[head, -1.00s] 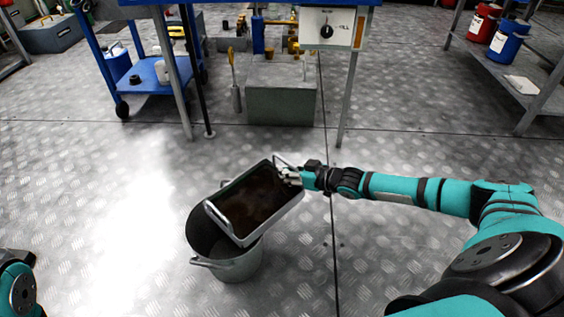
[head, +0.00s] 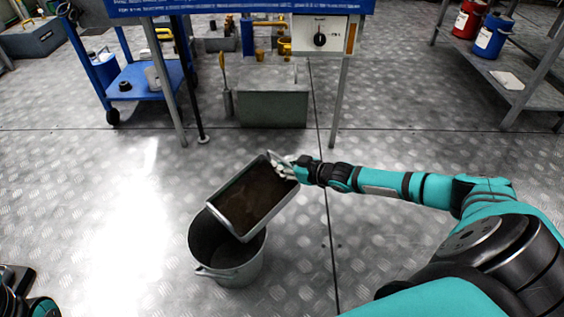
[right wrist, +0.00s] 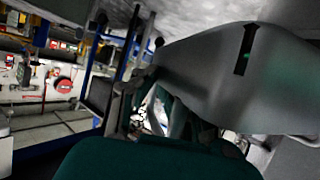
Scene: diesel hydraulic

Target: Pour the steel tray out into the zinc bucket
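The steel tray (head: 233,223) is a grey rectangular pan with a dark brown layer inside. In the head view it hangs tilted, its lower end over the mouth of the zinc bucket (head: 221,272). The bucket stands upright on the floor, and the tray hides part of its opening. My right gripper (head: 288,170) is shut on the handle at the tray's upper right end. In the right wrist view, the tray's grey metal (right wrist: 215,65) fills the upper right beside the gripper fingers (right wrist: 163,112). I see no stream leaving the tray. My left gripper is not clearly seen.
A blue trolley (head: 150,82) and a bench on metal legs stand behind. A grey-green block (head: 272,108) sits under the bench. A shelf at the right (head: 520,92) holds red and blue containers. Floor (head: 110,220) around the bucket is clear.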

